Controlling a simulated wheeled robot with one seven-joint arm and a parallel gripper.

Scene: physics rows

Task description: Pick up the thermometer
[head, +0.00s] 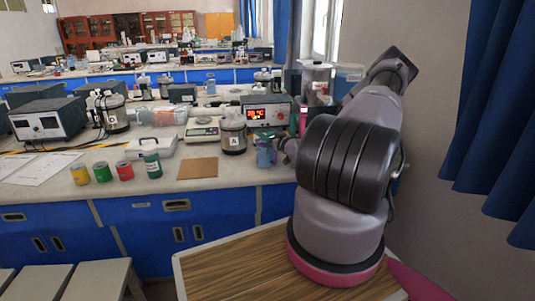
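I cannot make out a thermometer in the head view; it is too small to tell or hidden. My arm stands at the right and covers part of the bench. A small dark part shows at the left edge of my arm, close to a blue beaker (266,153) at the bench's front edge. It may belong to my gripper, but I cannot tell, and no fingertips can be made out. Something thin and green lies at the top of the beaker.
A wooden-topped table (235,265) is in front; blue curtains hang right.

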